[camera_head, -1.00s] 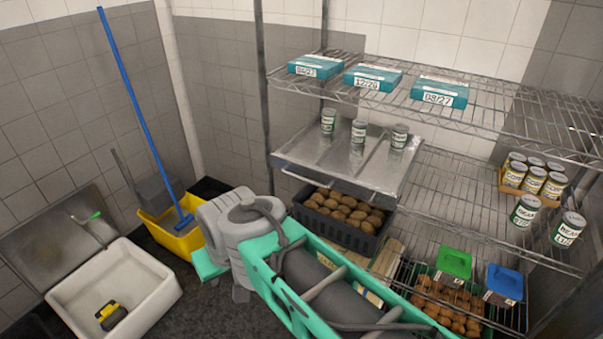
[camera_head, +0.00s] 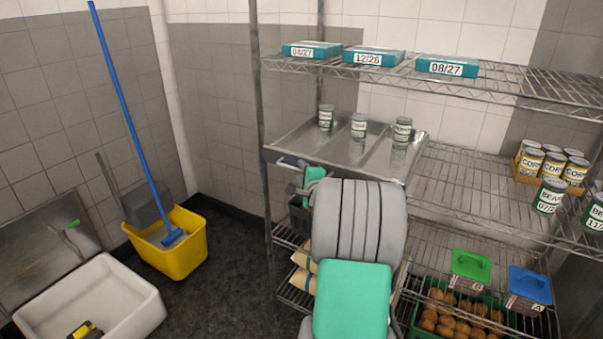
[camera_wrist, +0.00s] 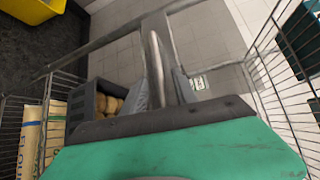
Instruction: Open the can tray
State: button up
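The can tray (camera_head: 290,143) is a sloped metal tray with divided lanes on the middle rack shelf, in the head view. Three cans (camera_head: 359,126) stand upright at its back. My gripper is mostly hidden behind my arm in the head view; a green and grey part of it (camera_head: 313,176) shows just below the tray's front edge. In the wrist view, my gripper's grey fingers (camera_wrist: 163,88) lie on either side of a curved metal bar (camera_wrist: 156,58), which looks like the tray's handle. Whether they grip it is unclear.
The wire rack has dated teal boxes (camera_head: 447,66) above and more cans (camera_head: 551,194) at the right. A dark crate of potatoes (camera_wrist: 104,103) sits below the tray. A yellow bucket (camera_head: 184,255) and white sink (camera_head: 95,300) are at the left, with open floor between them and the rack.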

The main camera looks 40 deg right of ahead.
jog(key=shift+w+d+f, duration=0.1)
jog(key=shift+w+d, duration=0.15)
jog(key=shift+w, duration=0.25)
grip_shut()
dwell(1.1)
